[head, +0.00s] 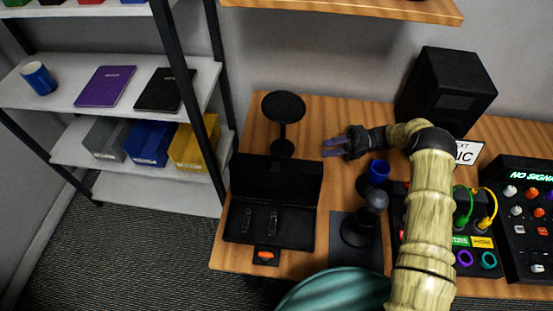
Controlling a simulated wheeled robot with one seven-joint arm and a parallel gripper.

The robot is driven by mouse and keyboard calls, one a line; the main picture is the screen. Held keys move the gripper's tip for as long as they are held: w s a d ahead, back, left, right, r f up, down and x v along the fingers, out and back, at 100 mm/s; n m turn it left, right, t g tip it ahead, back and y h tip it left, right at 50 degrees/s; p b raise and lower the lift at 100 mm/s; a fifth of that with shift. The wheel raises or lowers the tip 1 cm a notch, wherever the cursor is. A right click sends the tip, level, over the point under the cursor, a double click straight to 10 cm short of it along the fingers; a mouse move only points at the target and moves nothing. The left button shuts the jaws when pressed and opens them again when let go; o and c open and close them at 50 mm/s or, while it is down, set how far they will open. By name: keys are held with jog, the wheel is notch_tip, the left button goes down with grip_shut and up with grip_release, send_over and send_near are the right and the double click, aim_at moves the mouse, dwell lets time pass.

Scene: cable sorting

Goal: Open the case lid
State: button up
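The black case sits near the table's left front edge. Its lid (275,178) stands raised at the back, and its base (237,222) lies open toward me. Two small dark items (260,220) lie inside the base. An orange latch (266,255) shows at the base's front. My gripper (326,148) is beyond and to the right of the lid, apart from it. Its two purplish fingers point left with a gap between them, and nothing shows between them.
A black round-topped stand (284,107) rises behind the case. A blue cup (376,173) and a dark knobbed joystick-like object (362,228) stand to the right. A black speaker (446,92) is at the back right. Panels with cables and knobs (525,215) fill the right side.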

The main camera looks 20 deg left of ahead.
aim_at(276, 158)
jog(key=p+x, duration=0.4)
jog(key=x, duration=1.3)
jog(key=shift+s+a, duration=0.1)
jog(key=shift+a, duration=0.05)
jog(key=shift+c, duration=0.2)
grip_shut()
